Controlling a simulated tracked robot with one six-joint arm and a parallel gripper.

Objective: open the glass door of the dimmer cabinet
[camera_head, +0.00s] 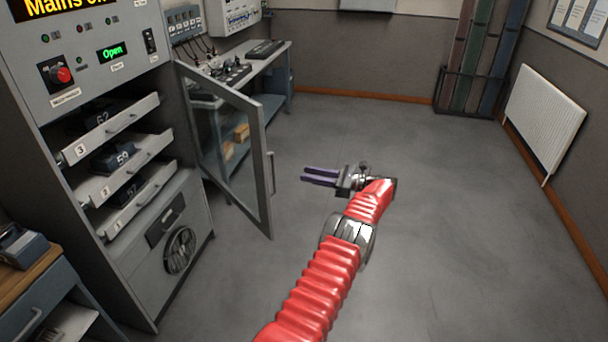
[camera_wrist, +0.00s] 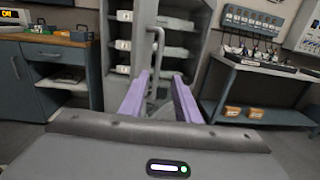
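The glass door (camera_head: 265,165) of the dimmer cabinet (camera_head: 90,175) stands swung out from the cabinet's right side in the head view. Its upright bar handle (camera_head: 272,173) is on the free edge and also shows in the wrist view (camera_wrist: 157,50). My gripper (camera_head: 304,175) is to the right of the handle, apart from it, with its purple fingers pointing toward the door. The fingers are parallel with a gap between them and hold nothing. In the wrist view, the handle appears ahead, between and above the fingertips (camera_wrist: 158,78). The cabinet's small display (camera_head: 113,52) reads "Open".
Numbered drawers (camera_head: 122,180) are in the cabinet, partly pulled out. A desk with fader gear (camera_head: 228,70) stands behind the door. A wooden-topped bench (camera_head: 30,275) is at lower left. A radiator (camera_head: 545,120) is on the right wall. The floor right of the door is clear.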

